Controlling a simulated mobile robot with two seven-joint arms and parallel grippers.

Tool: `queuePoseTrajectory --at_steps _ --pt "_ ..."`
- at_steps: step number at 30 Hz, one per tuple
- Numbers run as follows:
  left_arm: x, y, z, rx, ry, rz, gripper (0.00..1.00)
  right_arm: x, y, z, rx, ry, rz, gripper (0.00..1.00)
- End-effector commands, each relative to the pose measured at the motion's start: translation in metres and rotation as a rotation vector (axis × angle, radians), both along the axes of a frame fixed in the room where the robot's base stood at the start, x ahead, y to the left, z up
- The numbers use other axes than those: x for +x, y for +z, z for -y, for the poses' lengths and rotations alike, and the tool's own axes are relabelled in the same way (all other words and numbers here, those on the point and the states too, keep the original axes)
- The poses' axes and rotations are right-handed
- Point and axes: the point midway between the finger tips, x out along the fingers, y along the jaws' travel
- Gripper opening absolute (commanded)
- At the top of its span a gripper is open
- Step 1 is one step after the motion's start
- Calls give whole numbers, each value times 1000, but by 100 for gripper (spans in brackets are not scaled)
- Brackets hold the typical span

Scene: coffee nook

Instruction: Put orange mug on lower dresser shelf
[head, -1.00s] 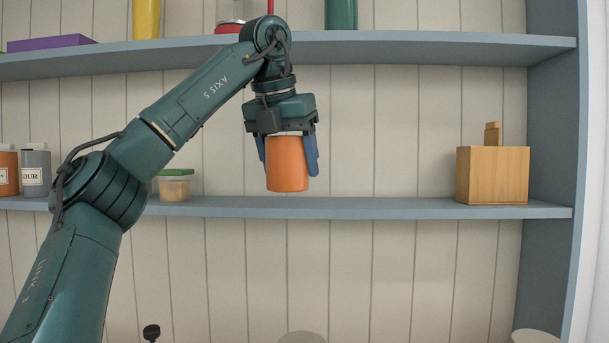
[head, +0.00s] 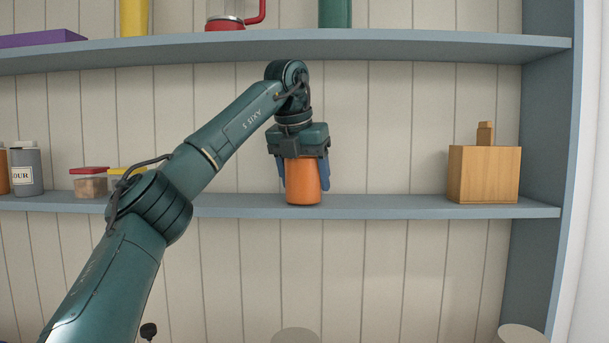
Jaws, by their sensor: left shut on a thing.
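The orange mug (head: 303,184) is upright in my left gripper (head: 305,186), whose blue fingers lie on both sides of it. The gripper points down and is shut on the mug. The mug's base shows against the lower dresser shelf (head: 390,207), near its middle. I cannot tell for sure whether the base touches the shelf board. My right gripper is not in view.
A wooden box (head: 483,175) stands at the shelf's right end. Food containers (head: 90,183) and a grey canister (head: 26,168) stand at the left. The upper shelf (head: 400,46) runs above my gripper. The shelf between mug and wooden box is clear.

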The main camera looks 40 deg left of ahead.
Motion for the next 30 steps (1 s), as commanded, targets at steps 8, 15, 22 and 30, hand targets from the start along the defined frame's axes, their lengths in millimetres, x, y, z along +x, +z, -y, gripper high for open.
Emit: queuePoseTrajectory --at_steps 8,15,22,30 --pt "0 -2 0 0 -1 2 37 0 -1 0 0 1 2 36" --pt "0 -3 0 1 -1 1 81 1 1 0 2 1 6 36" --pt "0 -3 0 1 -1 1 89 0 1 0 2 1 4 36" --pt "-4 14 3 1 -2 5 89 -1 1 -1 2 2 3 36"
